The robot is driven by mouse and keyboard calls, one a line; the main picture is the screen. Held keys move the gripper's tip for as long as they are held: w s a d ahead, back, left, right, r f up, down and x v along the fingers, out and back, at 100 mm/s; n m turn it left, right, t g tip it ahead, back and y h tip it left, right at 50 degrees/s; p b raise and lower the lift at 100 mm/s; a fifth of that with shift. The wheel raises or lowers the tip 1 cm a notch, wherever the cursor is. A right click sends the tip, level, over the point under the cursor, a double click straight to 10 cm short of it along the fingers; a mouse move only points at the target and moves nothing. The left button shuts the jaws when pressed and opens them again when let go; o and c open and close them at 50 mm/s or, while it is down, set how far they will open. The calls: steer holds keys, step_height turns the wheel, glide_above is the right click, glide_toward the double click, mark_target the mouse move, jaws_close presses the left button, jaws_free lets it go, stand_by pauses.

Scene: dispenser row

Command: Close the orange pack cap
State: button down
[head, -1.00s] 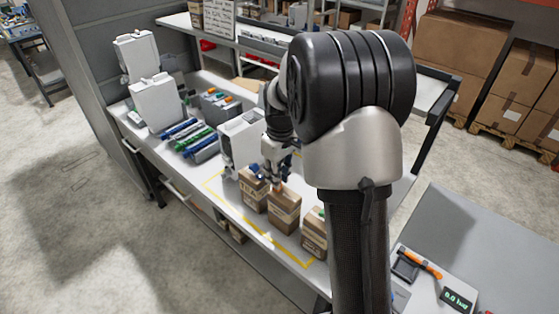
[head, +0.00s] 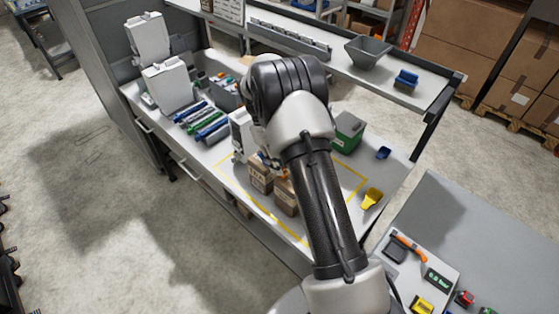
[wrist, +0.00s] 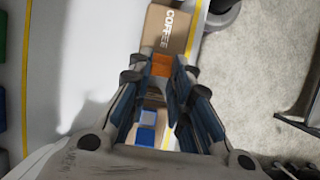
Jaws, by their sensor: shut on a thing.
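The orange cap (wrist: 161,65) shows in the wrist view between the fingertips of my gripper (wrist: 164,72), which is shut on it. Whether the cap lies flat cannot be told. A brown pack (wrist: 168,30) marked COFFEE is just beyond the fingertips. A blue cap (wrist: 147,133) shows between the finger bases. In the head view, a brown pack (head: 261,174) stands at the left, and another brown pack (head: 286,197) stands beside it, partly behind my arm. My gripper is mostly hidden there by the arm.
A yellow outline (head: 352,184) marks the bench area around the packs. A white dispenser (head: 240,135) stands behind the packs. Blue and green tubes (head: 203,122) lie at the left. A green box (head: 348,130) and a yellow scoop (head: 372,198) are at the right.

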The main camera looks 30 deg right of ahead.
steer(key=c, duration=1.4)
jaws_free()
steer(key=shift+c, duration=0.2)
steer(key=v, duration=1.2)
